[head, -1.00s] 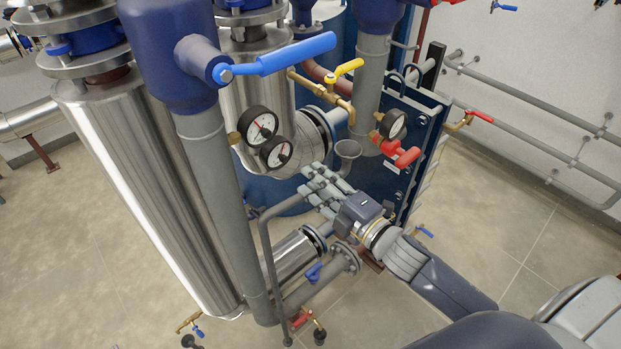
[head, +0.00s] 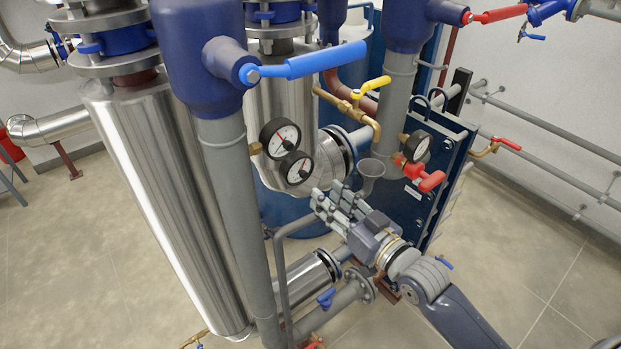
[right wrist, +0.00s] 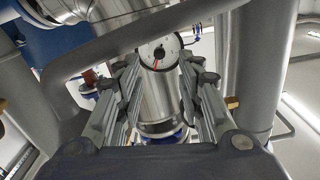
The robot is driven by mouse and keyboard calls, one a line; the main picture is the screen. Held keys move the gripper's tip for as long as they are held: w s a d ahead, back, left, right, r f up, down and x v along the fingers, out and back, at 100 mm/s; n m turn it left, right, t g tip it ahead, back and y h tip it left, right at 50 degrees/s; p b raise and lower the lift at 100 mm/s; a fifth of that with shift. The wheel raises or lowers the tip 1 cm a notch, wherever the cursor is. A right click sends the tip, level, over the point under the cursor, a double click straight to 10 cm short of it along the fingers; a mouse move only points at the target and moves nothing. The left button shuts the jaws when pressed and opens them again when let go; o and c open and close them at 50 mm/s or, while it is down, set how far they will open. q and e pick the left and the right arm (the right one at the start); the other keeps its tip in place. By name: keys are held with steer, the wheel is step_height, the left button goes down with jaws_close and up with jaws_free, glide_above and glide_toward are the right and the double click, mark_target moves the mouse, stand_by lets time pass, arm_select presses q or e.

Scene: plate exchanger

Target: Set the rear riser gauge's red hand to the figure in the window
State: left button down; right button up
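Two round white-faced gauges with black rims sit close together by the front grey riser in the head view: an upper gauge (head: 280,138) and a lower gauge (head: 297,168). A third gauge (head: 418,148) is at the rear grey riser, seen at an angle. I cannot read a window figure on any of them. My right gripper (head: 328,203) is below and right of the lower gauge, apart from it, fingers pointing up-left. In the right wrist view its fingers (right wrist: 162,80) are spread and empty, with a gauge face (right wrist: 160,52) and its red hand beyond them. My left gripper is out of view.
A blue-handled lever (head: 310,60) crosses above the paired gauges. A yellow lever (head: 372,88), a grey funnel (head: 371,168) and a red handle (head: 425,178) stand near the rear riser. A thin bent grey pipe (head: 280,265) runs left of my right gripper.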

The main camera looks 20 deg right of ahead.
mark_target(306, 177)
steer(key=p+x, duration=0.1)
steer(key=x, duration=0.5)
steer(key=shift+d, duration=0.1)
steer(key=shift+w+a+f, duration=0.1)
steer(key=shift+w+a, duration=0.15)
steer(key=shift+w, duration=0.4)
steer(key=shift+c, duration=0.6)
steer(key=shift+p, duration=0.3)
jaws_close()
